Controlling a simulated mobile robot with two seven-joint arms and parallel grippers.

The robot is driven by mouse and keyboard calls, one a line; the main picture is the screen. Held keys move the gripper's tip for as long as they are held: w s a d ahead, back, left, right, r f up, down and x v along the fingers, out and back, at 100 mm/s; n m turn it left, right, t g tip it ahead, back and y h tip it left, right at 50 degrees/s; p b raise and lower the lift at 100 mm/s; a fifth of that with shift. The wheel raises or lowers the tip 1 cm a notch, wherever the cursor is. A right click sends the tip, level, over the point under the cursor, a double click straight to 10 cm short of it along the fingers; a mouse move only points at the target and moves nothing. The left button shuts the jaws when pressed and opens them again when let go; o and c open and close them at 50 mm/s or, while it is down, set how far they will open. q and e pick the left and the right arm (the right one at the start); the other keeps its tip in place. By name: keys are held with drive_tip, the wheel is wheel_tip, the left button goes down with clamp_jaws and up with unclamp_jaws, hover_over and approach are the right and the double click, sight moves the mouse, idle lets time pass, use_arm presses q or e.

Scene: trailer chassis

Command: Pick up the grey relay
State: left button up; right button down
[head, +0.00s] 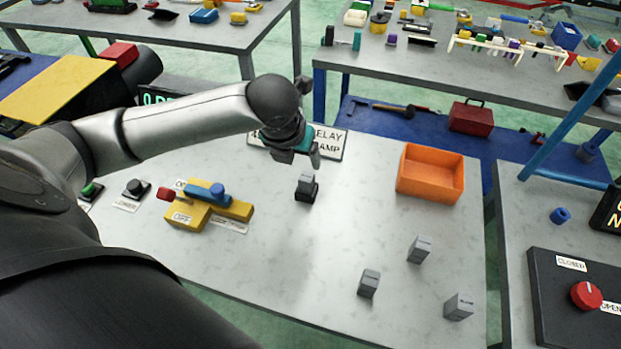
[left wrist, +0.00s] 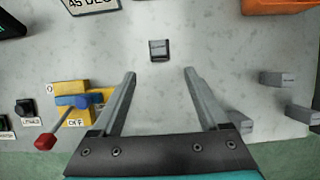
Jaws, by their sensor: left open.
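A small grey relay-like block (head: 306,182) with a dark lower part stands on the grey table near its middle. In the left wrist view it (left wrist: 159,47) lies just beyond the fingertips, centred between them. Three other grey blocks stand apart at the front right: one (head: 420,249), a second (head: 369,283) and a third (head: 459,307). Their labels are too small to read. My left gripper (head: 299,156) is open and empty above the table, behind and above the dark-based block in the head view. The wrist view shows its fingers (left wrist: 160,75) spread. My right gripper is not in view.
An orange bin (head: 431,174) stands at the back right. A sign (head: 330,143) lies behind my gripper. A yellow fixture with a blue lever and red knob (head: 207,208) stands left. A black panel with a red dial (head: 586,295) is at right. The table's front middle is clear.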

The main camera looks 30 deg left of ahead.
use_arm(q)
drive_tip(key=b, duration=0.1)
hover_over(305, 179)
drive_tip(key=s, duration=0.2)
drive_tip(key=f, duration=0.5)
drive_tip(key=d+f, duration=0.1)
drive_tip(key=f, duration=0.2)
drive_tip(key=shift+a+b+x, duration=0.1)
drive_tip(key=shift+b+x, duration=0.15)
drive_tip(key=shift+x, duration=1.3)
drive_tip(key=shift+a+b+x, duration=0.15)
drive_tip(key=shift+b+x, duration=0.05)
drive_tip(key=shift+x, duration=1.35)
clamp_jaws()
